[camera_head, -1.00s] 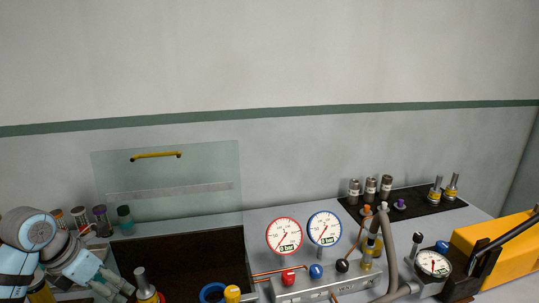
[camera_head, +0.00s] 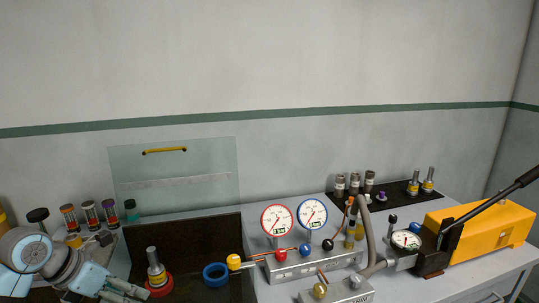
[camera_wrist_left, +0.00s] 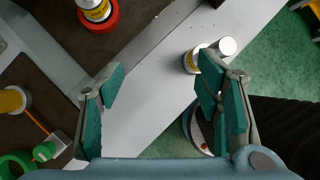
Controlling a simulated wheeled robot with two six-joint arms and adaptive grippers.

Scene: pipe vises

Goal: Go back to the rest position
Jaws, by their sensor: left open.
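My left gripper (camera_wrist_left: 160,85) is open. No object shows between its teal finger pads in the left wrist view. In the head view my left arm comes in at the bottom left, its gripper (camera_head: 118,290) low beside a steel fitting with a yellow band (camera_head: 156,272). That fitting stands upright in a red ring (camera_head: 159,290). A red ring with a banded fitting (camera_wrist_left: 97,10) also shows at the top of the wrist view. Another banded fitting (camera_wrist_left: 192,62) is near the right finger there; whether they touch is unclear. My right gripper is not in view.
A blue ring (camera_head: 215,272) sits right of the red one. A gauge panel (camera_head: 300,266) with hoses stands centre. A yellow hand pump (camera_head: 485,232) with a long lever is at the right. Several dark-capped jars (camera_head: 90,215) stand at the left. A clear raised lid (camera_head: 175,180) is behind.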

